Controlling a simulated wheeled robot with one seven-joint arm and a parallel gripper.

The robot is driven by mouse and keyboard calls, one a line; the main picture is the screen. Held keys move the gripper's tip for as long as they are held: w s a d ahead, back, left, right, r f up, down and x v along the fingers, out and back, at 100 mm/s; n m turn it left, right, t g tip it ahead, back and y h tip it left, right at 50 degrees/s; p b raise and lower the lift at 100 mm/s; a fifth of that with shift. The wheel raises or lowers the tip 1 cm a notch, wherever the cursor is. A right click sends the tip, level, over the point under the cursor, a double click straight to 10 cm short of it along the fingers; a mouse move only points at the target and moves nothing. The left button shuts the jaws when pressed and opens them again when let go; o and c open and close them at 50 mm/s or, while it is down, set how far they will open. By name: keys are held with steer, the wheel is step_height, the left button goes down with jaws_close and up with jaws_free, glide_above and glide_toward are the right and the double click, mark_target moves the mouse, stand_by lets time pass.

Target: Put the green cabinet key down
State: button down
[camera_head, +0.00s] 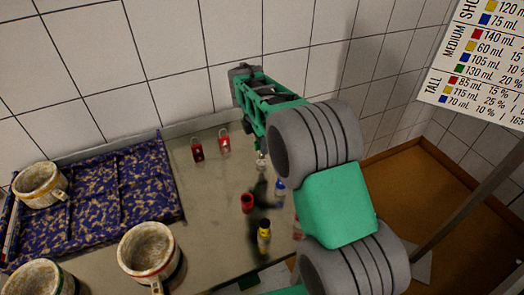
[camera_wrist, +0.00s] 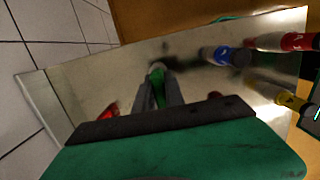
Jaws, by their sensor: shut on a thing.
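The green key (camera_wrist: 157,86) shows in the wrist view as a narrow green piece between my two grey fingers. My gripper (camera_wrist: 158,80) is shut on it and points at the grey metal tabletop. The fingers cover part of the key, so its full shape is hidden. In the head view my green gripper body (camera_head: 267,98) is over the back of the table, near the wall. The key is too small there to tell apart from the gripper. I cannot tell from these views whether the key touches the tabletop.
Small red items (camera_head: 197,150) stand at the table's back. Blue (camera_head: 280,188), red (camera_head: 247,202) and yellow (camera_head: 264,235) items stand nearer. A blue speckled tray (camera_head: 110,200) and several mugs (camera_head: 149,252) are at left. Bare tabletop (camera_head: 205,218) lies between. A chart (camera_head: 480,65) is upper right.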

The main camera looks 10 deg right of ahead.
steer(key=shift+w+f, duration=0.3)
steer(key=shift+f, duration=1.7)
steer(key=shift+f, duration=0.1)
steer(key=c, duration=1.4)
jaws_free()
